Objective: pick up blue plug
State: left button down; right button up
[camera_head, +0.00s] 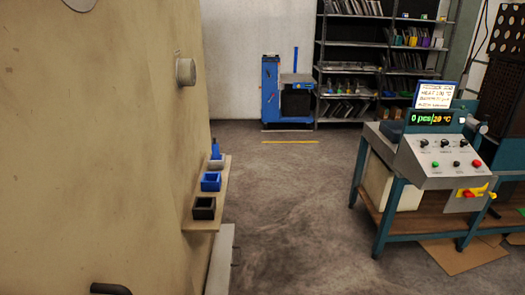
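On a small wooden shelf (222,208) at the left wall stand several small pieces in a row. A blue square piece with a dark hollow top (211,182) is in the middle, with a black one (204,208) in front of it. Behind them are a grey piece (216,163) and a small upright blue piece (215,150). Which of the two blue pieces is the blue plug, I cannot tell for sure. Neither of my grippers is in view.
A large tan panel (100,140) fills the left side. A control console (450,155) stands on a teal-framed bench at the right. A blue lift cart (271,90) and a loaded metal rack (354,54) stand at the back. The floor (300,215) between is clear.

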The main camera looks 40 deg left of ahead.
aim_at(215, 156)
jog(key=i+l, duration=0.1)
jog(key=i, duration=0.4)
jog(key=i+l+u, duration=0.1)
jog(key=i, duration=0.35)
jog(key=i+u, duration=0.2)
jog(key=u, duration=0.25)
jog(key=i+u, duration=0.2)
jog(key=u, duration=0.2)
jog(key=i+l+u, duration=0.15)
jog(key=u, duration=0.3)
